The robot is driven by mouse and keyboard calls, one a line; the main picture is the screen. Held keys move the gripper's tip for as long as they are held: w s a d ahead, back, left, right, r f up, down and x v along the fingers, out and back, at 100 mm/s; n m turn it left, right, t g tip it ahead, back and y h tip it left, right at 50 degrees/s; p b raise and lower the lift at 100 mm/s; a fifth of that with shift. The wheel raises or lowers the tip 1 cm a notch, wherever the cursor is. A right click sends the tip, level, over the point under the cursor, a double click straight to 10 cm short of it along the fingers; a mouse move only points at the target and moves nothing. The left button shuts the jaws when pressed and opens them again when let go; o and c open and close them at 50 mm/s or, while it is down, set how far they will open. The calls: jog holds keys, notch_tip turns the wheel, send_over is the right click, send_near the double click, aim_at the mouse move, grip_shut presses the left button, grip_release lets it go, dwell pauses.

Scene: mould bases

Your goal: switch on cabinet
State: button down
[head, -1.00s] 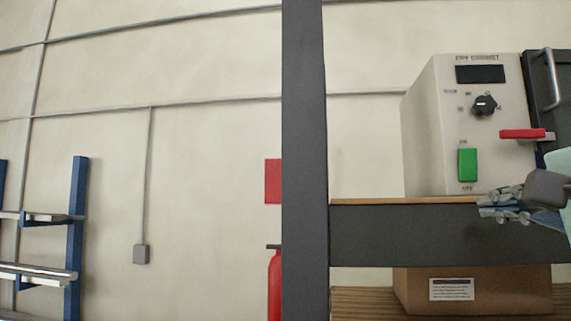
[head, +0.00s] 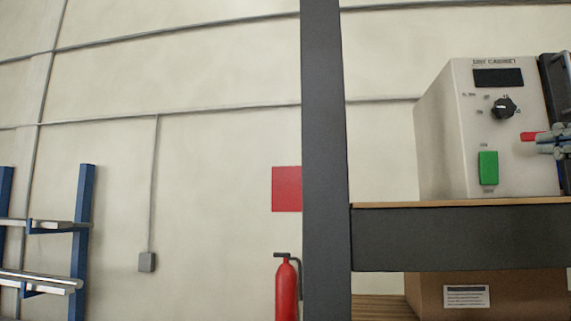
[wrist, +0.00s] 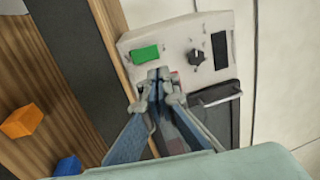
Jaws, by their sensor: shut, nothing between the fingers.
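The dry cabinet (head: 450,125) stands on a shelf at the right of the head view, with a dark display (head: 498,78), a black knob (head: 503,109) and a green rocker switch (head: 488,168) on its front. The same cabinet shows in the wrist view with its green switch (wrist: 146,54) and knob (wrist: 197,57).
The shelf (head: 450,238) has a dark front beam and a dark post (head: 325,160) to the left. A cardboard box (head: 535,292) sits below. In the wrist view an orange block (wrist: 21,121) and a blue block (wrist: 68,167) lie on wood.

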jog(key=p, duration=0.3)
send_near(482, 150)
jog(key=x, duration=0.5)
jog(key=shift+w+f, duration=0.1)
jog(key=shift+f, duration=0.05)
jog(key=shift+w+d+r+b, duration=0.15)
jog(key=shift+w+r+b, duration=0.25)
jog(key=shift+w, duration=0.15)
jog(key=shift+s, duration=0.1)
